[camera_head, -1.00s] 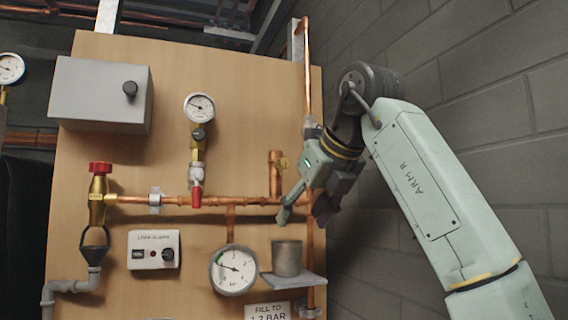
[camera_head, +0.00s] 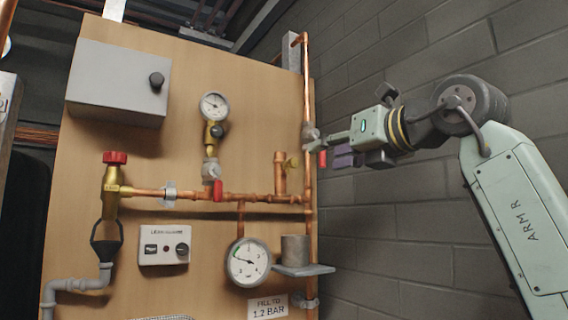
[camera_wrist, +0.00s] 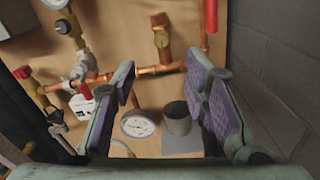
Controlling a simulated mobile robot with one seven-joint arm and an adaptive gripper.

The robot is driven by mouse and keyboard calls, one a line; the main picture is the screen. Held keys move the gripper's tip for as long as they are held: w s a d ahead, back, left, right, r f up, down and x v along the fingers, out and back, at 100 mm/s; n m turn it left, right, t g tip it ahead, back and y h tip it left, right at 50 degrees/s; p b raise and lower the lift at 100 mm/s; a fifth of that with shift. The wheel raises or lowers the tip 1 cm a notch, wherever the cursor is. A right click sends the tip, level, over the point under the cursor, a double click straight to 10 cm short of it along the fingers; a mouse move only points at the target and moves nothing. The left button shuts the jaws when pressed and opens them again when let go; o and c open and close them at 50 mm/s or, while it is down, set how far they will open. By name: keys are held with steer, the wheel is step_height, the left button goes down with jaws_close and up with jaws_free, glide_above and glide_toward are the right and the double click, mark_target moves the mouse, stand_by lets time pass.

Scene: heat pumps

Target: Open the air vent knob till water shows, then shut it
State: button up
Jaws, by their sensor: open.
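The air vent is a short copper stub (camera_head: 280,178) rising from the horizontal pipe, with a small brass knob (camera_head: 292,162) on its right side. In the wrist view the brass knob (camera_wrist: 161,40) faces me, beyond and above the fingertips. My gripper (camera_head: 328,150) is open, pointing left at the board's right edge, to the right of the knob and not touching it. Its two purple-padded fingers (camera_wrist: 168,88) are apart with nothing between them. A grey metal cup (camera_head: 295,248) stands on a small shelf (camera_head: 305,270) below the vent. No water is visible.
A vertical copper pipe (camera_head: 308,90) with a red-lever valve (camera_head: 322,158) stands beside my fingertips. A pressure gauge (camera_head: 248,262) hangs below the horizontal pipe. A red-handled valve (camera_head: 218,190) is left of the vent. A block wall (camera_head: 420,200) lies to the right.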

mark_target(296, 162)
steer(key=p+x, duration=0.3)
steer(key=x, duration=0.7)
steer(key=shift+w+r+p, duration=0.1)
steer(key=shift+w+p, duration=0.2)
steer(key=shift+c, duration=0.2)
jaws_close()
